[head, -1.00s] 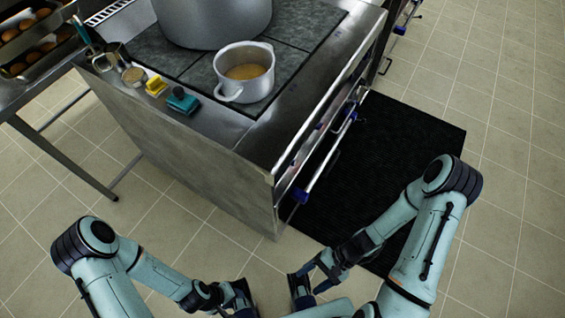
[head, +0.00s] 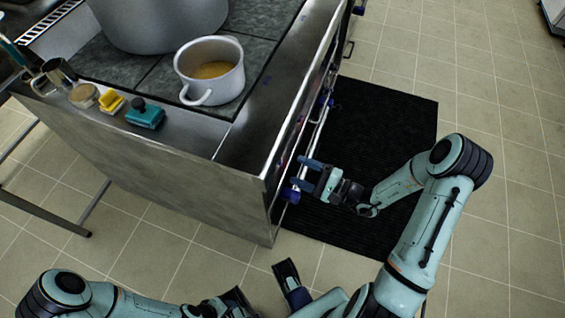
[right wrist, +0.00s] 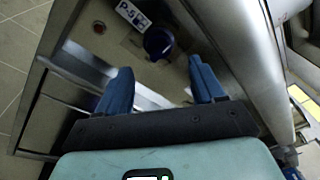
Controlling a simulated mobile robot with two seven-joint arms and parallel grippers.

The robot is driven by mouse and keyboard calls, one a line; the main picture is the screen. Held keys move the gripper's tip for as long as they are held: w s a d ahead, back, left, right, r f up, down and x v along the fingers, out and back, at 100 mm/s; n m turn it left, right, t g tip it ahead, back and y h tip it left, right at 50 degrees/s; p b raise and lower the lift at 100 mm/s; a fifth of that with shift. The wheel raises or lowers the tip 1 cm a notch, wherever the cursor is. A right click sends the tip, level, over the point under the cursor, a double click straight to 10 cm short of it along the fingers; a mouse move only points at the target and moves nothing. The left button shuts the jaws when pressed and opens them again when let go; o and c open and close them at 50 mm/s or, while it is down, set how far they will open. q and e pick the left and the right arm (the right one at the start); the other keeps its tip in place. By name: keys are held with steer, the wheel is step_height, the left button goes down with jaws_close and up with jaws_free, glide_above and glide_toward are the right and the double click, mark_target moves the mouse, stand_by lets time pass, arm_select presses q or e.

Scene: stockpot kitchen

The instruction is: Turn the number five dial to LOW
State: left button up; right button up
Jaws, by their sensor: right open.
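In the right wrist view, a dark blue round dial (right wrist: 158,42) sits on the steel front panel, next to a white label (right wrist: 133,14) reading P-5. My right gripper (right wrist: 160,84) is open and empty, its two blue fingers spread, with the dial ahead of the gap between them and apart from them. The dial's pointer and LOW mark cannot be made out. In the head view, my right gripper (head: 304,174) is at the stove's front near the corner, close to a blue knob (head: 290,195). My left gripper (head: 238,300) is low at the bottom edge, partly cut off.
The stove top (head: 230,145) carries a small pot (head: 210,88) of yellowish liquid and a large stockpot (head: 160,22). A teal block (head: 145,118) and a yellow block (head: 111,101) stand at its edge. A rail (head: 322,120) runs along the front above a black mat (head: 385,125).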

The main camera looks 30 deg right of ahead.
steer(key=x, duration=0.6)
steer(key=shift+w+a, duration=0.15)
steer(key=shift+w, duration=0.1)
steer(key=c, duration=1)
steer(key=shift+c, duration=0.2)
